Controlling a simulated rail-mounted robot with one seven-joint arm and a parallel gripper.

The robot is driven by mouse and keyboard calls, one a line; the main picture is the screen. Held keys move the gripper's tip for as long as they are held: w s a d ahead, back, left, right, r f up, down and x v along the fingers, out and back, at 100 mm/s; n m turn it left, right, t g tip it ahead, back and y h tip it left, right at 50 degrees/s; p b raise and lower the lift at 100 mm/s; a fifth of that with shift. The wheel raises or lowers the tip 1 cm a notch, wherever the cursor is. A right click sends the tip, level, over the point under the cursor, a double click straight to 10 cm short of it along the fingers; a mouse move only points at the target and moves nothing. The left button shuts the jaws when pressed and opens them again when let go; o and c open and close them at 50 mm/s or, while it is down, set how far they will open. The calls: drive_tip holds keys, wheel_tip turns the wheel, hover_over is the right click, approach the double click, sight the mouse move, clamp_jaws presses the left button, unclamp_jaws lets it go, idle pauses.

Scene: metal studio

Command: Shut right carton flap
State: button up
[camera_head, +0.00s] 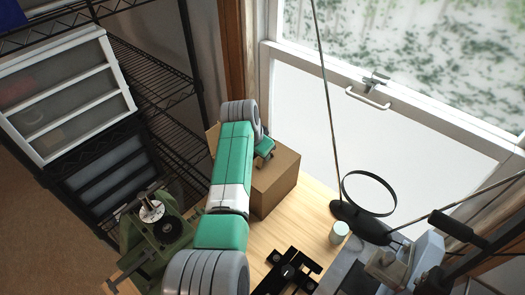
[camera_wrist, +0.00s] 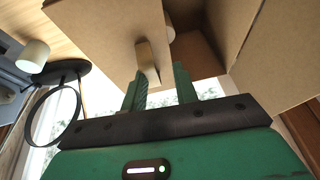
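The brown carton (camera_head: 274,184) stands on the light wood table, partly hidden behind my arm. In the wrist view its dark inside (camera_wrist: 203,48) shows between two raised cardboard panels. One panel (camera_wrist: 95,38) is at the left, and a large flap (camera_wrist: 282,55) spreads at the right. I cannot tell which is the task's right flap. In the head view my gripper (camera_head: 265,148) is over the carton's top.
A tan block-like piece (camera_wrist: 147,62) shows near the left finger. A white cup (camera_head: 339,232) and a ring-shaped magnifier (camera_head: 369,193) stand right of the carton. A green machine (camera_head: 155,235) is left, and a black bracket (camera_head: 287,272) lies in front. A window is behind.

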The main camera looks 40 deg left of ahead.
drive_tip(key=shift+d+r, duration=0.15)
drive_tip(key=shift+r, duration=0.05)
drive_tip(key=v, duration=0.7)
drive_tip(key=shift+r+p, duration=0.2)
drive_tip(key=shift+p, duration=0.1)
drive_tip(key=shift+s, duration=0.15)
drive_tip(key=w+d+r+t+y+p, duration=0.15)
drive_tip(key=d+r+t, duration=0.3)
drive_tip(key=r, duration=0.45)
drive_tip(key=d+r+n+t+y+p, duration=0.1)
drive_tip(key=d+r+t+p, duration=0.15)
drive_tip(key=d+r, duration=0.55)
drive_tip(key=w+d+r+t+y+p, duration=0.15)
drive_tip(key=d+r+t, duration=0.25)
drive_tip(key=r, duration=0.7)
drive_tip(key=s+d+r+t+h+p, duration=0.2)
drive_tip(key=s+d+r+t, duration=0.2)
drive_tip(key=s+d+r, duration=0.4)
drive_tip(key=s+d+r+t+h+p, duration=0.1)
drive_tip(key=s+d+r+t, duration=0.4)
drive_tip(key=s+r, duration=0.8)
drive_tip(key=s+d+h, duration=0.1)
drive_tip(key=s+d, duration=0.1)
drive_tip(key=d, duration=0.1)
drive_tip(key=shift+d+r+p, duration=0.2)
drive_tip(key=shift+d+p, duration=0.1)
drive_tip(key=shift+p, duration=0.05)
